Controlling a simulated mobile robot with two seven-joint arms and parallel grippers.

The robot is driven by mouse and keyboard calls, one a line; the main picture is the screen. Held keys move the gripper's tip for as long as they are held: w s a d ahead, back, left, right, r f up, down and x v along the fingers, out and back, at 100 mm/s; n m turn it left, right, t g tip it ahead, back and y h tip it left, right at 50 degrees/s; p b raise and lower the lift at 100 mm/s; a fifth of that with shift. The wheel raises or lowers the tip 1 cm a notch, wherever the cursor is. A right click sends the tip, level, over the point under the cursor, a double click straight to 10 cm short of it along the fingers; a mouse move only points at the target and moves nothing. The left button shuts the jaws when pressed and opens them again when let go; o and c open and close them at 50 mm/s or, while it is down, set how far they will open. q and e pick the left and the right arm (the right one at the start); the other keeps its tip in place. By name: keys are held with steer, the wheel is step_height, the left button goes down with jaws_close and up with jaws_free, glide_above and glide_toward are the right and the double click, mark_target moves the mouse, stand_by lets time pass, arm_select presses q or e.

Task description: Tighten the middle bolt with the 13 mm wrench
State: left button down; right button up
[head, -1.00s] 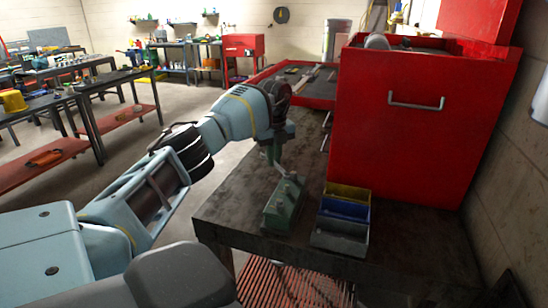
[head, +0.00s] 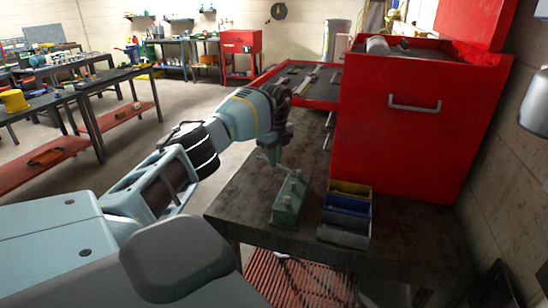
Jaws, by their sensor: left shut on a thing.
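A green metal block (head: 289,200) with small bolts on top stands near the front edge of the dark workbench. The bolts are too small to tell apart clearly. My left gripper (head: 273,156) points down above the far left end of the block. It is shut on a thin tool, seemingly the wrench, which is mostly hidden by the fingers. I cannot tell whether the tool touches a bolt. My right gripper is out of view.
Yellow, blue and grey bins (head: 345,212) stand just right of the block. A large red tool cabinet (head: 415,125) fills the bench's right rear. A red open drawer (head: 312,88) with tools lies behind my gripper. The bench top (head: 237,195) left of the block is clear.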

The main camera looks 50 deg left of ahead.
arm_select(q)
steer(key=shift+f, duration=0.1)
steer(key=s+n, duration=0.2)
steer(key=n, duration=0.1)
steer(key=shift+s+d, duration=0.15)
steer(key=shift+d, duration=0.1)
steer(key=shift+n, duration=0.3)
steer(key=s+n, duration=0.1)
steer(key=s+d+n, duration=0.1)
steer(key=n, duration=0.1)
steer(key=shift+d, duration=0.1)
